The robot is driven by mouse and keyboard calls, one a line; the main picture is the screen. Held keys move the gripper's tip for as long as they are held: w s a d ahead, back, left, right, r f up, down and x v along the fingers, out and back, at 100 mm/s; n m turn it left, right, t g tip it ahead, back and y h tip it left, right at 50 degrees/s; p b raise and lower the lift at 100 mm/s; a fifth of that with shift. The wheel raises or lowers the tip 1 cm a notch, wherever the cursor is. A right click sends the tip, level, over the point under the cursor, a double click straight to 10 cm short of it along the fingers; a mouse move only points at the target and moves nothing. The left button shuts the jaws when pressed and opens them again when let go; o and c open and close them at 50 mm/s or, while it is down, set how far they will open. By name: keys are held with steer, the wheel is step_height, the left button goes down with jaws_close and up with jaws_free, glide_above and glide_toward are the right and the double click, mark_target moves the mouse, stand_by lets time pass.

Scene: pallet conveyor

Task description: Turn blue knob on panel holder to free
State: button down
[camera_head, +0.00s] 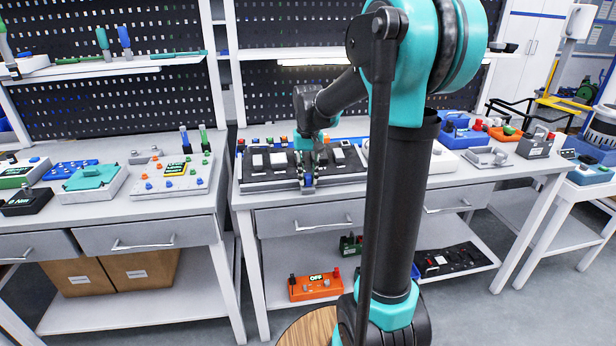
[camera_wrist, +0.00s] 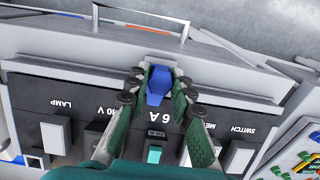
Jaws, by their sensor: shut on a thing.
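The blue knob (camera_wrist: 157,85) sits at the front edge of the dark panel holder (camera_wrist: 85,110), by the "6 A" label. My gripper (camera_wrist: 156,88) reaches over the panel with a green finger on each side of the knob, shut on it. In the head view the knob (camera_head: 308,181) shows as a small blue spot under my gripper (camera_head: 307,170), at the front of the panel holder (camera_head: 265,182). The knob's exact turn angle is hard to tell.
Light blocks and a teal part (camera_wrist: 154,154) stand on the panel near the fingers. A drawer handle (camera_wrist: 140,25) lies beyond its front edge. Other devices stand on the bench to the right, including a grey handled fixture (camera_head: 487,157) and a blue box (camera_head: 458,130).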

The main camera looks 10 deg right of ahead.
steer(key=m+y, duration=0.1)
steer(key=m, duration=0.3)
steer(key=shift+d+m, duration=0.1)
steer(key=shift+m, duration=0.2)
steer(key=m+y, duration=0.1)
steer(key=m, duration=0.3)
steer(key=shift+t, duration=0.4)
steer(key=m+t, duration=0.1)
steer(key=m, duration=0.3)
steer(key=shift+m+y, duration=0.3)
steer(key=shift+m, duration=0.1)
steer(key=shift+s+m+t, duration=0.1)
steer(key=shift+m+t, duration=0.4)
steer(key=shift+m, duration=1.4)
steer(key=c, duration=1.3)
jaws_free()
